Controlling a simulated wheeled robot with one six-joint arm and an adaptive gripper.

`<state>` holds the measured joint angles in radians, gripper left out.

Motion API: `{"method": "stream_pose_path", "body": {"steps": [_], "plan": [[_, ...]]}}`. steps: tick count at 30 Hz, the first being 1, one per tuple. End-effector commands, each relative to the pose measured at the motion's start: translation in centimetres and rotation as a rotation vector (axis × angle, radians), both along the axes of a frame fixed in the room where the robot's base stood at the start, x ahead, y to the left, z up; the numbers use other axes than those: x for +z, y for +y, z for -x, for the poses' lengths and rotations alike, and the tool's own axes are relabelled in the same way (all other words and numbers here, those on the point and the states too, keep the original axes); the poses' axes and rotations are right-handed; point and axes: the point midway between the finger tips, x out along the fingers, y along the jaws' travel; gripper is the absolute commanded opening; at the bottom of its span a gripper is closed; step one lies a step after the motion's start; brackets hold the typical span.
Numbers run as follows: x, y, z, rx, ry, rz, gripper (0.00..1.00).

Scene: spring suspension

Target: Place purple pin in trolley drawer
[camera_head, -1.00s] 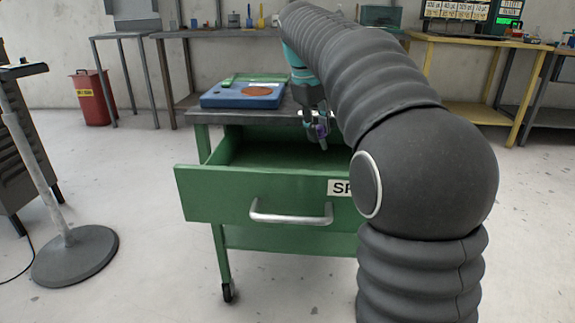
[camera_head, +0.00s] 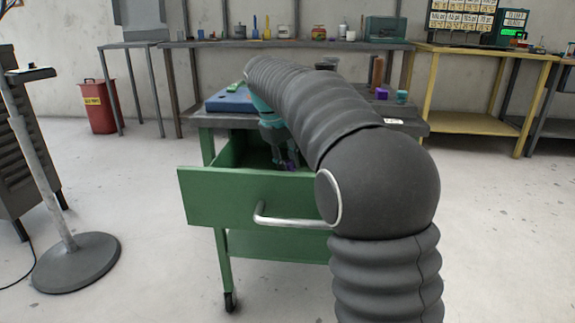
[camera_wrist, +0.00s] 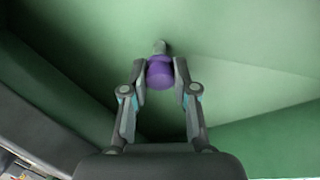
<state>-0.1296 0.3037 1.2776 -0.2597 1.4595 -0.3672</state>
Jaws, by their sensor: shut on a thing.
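The purple pin (camera_wrist: 160,74) is between the fingertips of my gripper (camera_wrist: 161,82) in the wrist view, with a grey tip beyond its purple part. My gripper is shut on it. In the head view my gripper (camera_head: 286,163) and a bit of the purple pin (camera_head: 290,167) show inside the open green trolley drawer (camera_head: 215,198). The wrist view shows green drawer floor and walls (camera_wrist: 250,60) around the pin. Whether the pin's tip touches the drawer floor I cannot tell. My arm hides the drawer's right side.
The trolley top (camera_head: 190,119) bears a blue tray (camera_head: 228,102) at the left, and a brown cylinder (camera_head: 377,72) and a purple block (camera_head: 382,93) at the right. A round-footed stand (camera_head: 75,262) is at the left. Floor in front of the trolley is clear.

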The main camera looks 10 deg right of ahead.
Motion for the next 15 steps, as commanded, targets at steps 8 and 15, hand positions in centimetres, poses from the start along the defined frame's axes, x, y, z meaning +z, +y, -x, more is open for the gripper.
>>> {"method": "stream_pose_path", "body": {"steps": [8,15], "plan": [[-0.05,-0.01,-0.01,0.000,-0.001,0.000,0.00],[-0.13,-0.01,-0.02,0.000,-0.001,0.000,0.53]]}}
